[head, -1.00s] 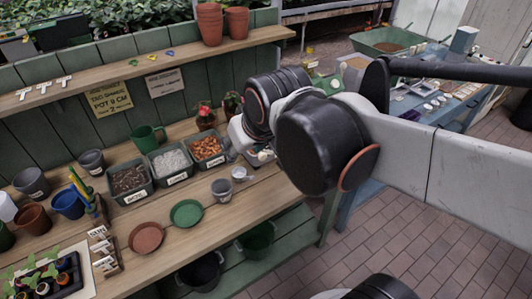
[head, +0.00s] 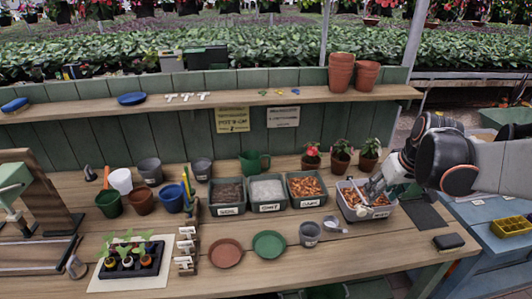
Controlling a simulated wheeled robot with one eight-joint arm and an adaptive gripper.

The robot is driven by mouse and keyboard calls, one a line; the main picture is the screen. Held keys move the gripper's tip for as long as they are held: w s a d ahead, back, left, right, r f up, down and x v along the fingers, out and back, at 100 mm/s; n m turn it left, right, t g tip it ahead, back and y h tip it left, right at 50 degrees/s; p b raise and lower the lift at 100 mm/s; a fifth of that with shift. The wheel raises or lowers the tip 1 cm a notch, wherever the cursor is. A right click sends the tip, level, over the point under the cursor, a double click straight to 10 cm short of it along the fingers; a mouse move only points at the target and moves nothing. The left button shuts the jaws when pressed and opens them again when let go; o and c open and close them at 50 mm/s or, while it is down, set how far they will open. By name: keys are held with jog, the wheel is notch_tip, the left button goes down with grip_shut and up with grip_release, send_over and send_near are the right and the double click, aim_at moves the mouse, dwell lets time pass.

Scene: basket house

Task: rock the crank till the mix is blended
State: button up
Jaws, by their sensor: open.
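A grey tub (head: 368,213) with an orange-brown mix in it stands at the right of the bench, with a label on its front. A pale rod-like part (head: 352,190) shows in it on the left; I cannot tell if it is the crank. My gripper (head: 374,189) is open and comes in from the right, its fingers low over the tub. I cannot tell whether the fingers touch the rod or the mix.
Three labelled bins (head: 268,205) stand left of the tub, with potted plants (head: 342,157) behind. A grey cup (head: 309,235), a green saucer (head: 269,259) and a brown saucer (head: 226,254) are in front. A dark block (head: 448,242) lies at the right edge.

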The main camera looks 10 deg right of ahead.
aim_at(363, 211)
jog(key=b+x, duration=0.4)
jog(key=x, duration=0.9)
jog(key=shift+f, duration=0.4)
grip_shut()
